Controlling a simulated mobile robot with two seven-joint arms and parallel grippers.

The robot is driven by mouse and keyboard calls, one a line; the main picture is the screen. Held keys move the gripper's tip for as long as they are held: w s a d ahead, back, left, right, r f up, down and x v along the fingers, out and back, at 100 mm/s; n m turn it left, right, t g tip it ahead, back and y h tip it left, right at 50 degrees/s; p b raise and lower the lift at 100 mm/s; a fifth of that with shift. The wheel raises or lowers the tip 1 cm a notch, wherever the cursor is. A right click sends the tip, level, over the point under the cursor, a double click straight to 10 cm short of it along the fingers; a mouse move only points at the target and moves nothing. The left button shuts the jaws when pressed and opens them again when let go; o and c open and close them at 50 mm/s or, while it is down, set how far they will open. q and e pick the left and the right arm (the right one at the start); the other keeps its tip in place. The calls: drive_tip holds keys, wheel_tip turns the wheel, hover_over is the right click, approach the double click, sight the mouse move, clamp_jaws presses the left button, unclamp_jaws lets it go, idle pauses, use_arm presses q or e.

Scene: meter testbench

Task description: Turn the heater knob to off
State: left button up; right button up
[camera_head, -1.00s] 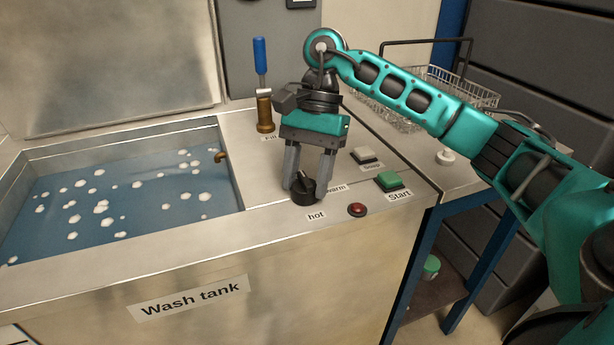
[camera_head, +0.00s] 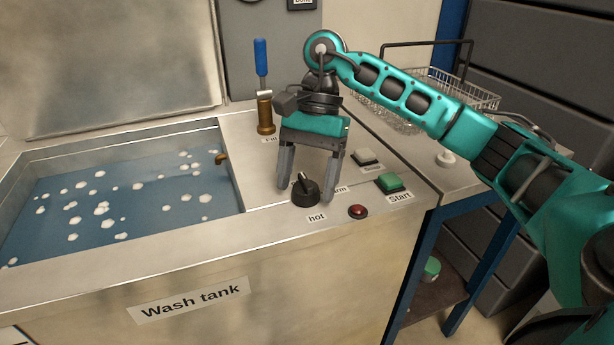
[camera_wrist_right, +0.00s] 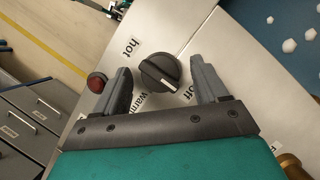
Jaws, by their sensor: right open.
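The black heater knob (camera_head: 305,194) sits on the steel top of the wash tank, near its front edge; it also shows in the right wrist view (camera_wrist_right: 159,71). The "hot" label (camera_wrist_right: 127,47), "warm" label (camera_wrist_right: 148,100) and partly covered "off" label (camera_wrist_right: 195,87) lie around it. The knob's white mark faces the side between "warm" and "off"; I cannot tell exactly which it points at. My right gripper (camera_head: 302,196) is open, its fingers on either side of the knob, with a visible gap to each. My left gripper is not in view.
A red light (camera_head: 357,211), green Start button (camera_head: 389,181) and pale button (camera_head: 364,157) lie right of the knob. A blue-handled brass valve (camera_head: 264,110) stands behind. The water-filled basin (camera_head: 110,200) is at left, a wire basket (camera_head: 425,95) at back right.

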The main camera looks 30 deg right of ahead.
use_arm(q)
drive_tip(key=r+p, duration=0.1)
drive_tip(key=p, duration=0.1)
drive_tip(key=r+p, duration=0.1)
drive_tip(key=p, duration=0.1)
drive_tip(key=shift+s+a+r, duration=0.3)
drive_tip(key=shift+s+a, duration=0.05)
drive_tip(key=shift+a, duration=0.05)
use_arm(e)
drive_tip(key=v, duration=1.2)
drive_tip(key=shift+r, duration=0.4)
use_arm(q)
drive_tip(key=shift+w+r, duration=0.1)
use_arm(e)
drive_tip(key=shift+w, duration=0.1)
